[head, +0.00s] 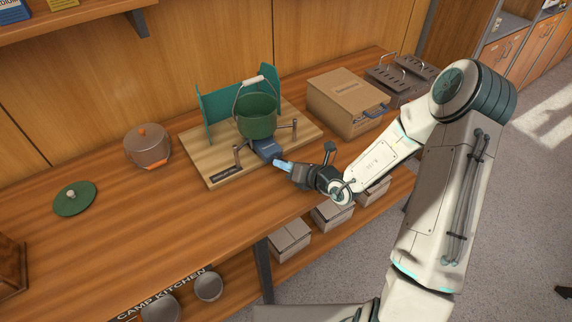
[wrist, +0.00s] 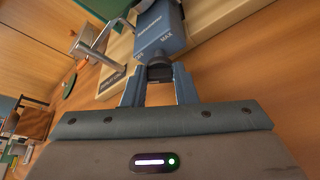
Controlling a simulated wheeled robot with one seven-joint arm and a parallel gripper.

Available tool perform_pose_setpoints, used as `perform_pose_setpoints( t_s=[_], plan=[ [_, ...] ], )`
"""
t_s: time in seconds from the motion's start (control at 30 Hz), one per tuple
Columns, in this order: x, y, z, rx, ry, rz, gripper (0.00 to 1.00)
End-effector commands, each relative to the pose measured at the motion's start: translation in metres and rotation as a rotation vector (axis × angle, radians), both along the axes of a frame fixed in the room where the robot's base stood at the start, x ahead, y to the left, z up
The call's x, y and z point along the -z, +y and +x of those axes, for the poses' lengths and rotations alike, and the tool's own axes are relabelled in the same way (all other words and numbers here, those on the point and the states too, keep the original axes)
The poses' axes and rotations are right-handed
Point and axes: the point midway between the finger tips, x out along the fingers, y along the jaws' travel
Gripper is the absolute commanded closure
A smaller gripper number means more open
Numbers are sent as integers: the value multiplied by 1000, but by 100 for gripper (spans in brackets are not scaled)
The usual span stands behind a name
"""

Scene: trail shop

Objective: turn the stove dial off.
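The stove (head: 267,148) is a blue burner block on a wooden board, under a green pot (head: 256,117) with a bail handle. My gripper (head: 279,164) reaches in from the right at the stove's front. In the wrist view its two blue fingers (wrist: 159,80) flank the dial closely, with no clear gap. The dial's pointer setting cannot be read.
A green windscreen (head: 215,117) stands behind the pot on the board (head: 215,170). Metal support legs (head: 238,155) flank the stove.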

Motion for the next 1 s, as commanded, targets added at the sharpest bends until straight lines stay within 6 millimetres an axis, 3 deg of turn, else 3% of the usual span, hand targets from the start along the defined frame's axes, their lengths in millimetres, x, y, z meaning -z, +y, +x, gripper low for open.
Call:
perform_pose_setpoints(
  t_s=[0.67, 0.7, 0.77, 1.0],
  plan=[
    [0, 1, -1, -1, -71, -110, 97],
    [0, 1, -1, -1, -71, -110, 72],
    [0, 1, -1, 0, -72, -110, 55],
    [0, 1, -1, 0, -72, -110, 53]
  ],
)
